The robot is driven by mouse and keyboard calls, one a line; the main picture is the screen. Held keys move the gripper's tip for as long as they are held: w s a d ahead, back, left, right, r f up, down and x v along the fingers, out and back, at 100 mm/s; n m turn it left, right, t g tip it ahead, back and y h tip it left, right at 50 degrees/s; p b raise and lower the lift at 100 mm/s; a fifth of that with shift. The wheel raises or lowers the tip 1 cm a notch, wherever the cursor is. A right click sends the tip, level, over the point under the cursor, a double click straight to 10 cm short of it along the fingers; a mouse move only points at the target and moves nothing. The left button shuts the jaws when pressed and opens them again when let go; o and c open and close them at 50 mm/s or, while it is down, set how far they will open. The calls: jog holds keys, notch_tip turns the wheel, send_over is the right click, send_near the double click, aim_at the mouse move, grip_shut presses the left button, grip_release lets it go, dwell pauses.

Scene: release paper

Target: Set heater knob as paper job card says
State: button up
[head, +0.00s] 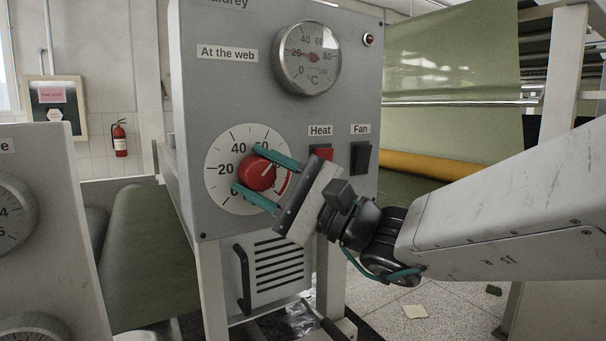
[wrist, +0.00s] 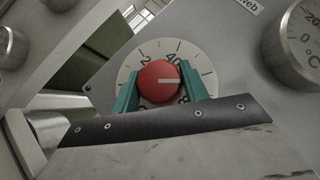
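The heater knob (head: 257,174) is a round red cap with a white pointer line on a white dial (head: 217,191). In the head view the pointer slants up and right, past the 60 mark. The knob also shows in the wrist view (wrist: 159,83), with the pointer toward the right. My gripper (head: 254,171) has one teal finger on each side of the knob, with no clear gap in either view. Part of the dial's numbers is hidden by the fingers. A pink paper (head: 51,95) hangs on a wall board; its writing is too small to read.
A round °C gauge (head: 307,58) sits above the dial, its needle near 20. A red Heat switch (head: 321,152) and a black Fan switch (head: 360,158) are close to my gripper. Another panel (head: 45,245) stands left.

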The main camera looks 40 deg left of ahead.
jog(key=shift+c, duration=0.6)
jog(key=shift+m+t+y, duration=0.6)
jog(key=shift+m+y, duration=0.2)
jog(key=shift+m, duration=0.2)
jog(key=o, duration=1)
jog(key=shift+d, duration=0.1)
jog(key=v, duration=0.7)
jog(key=shift+w+d+f, duration=0.15)
jog(key=shift+d+f, duration=0.05)
jog(key=shift+d, duration=0.1)
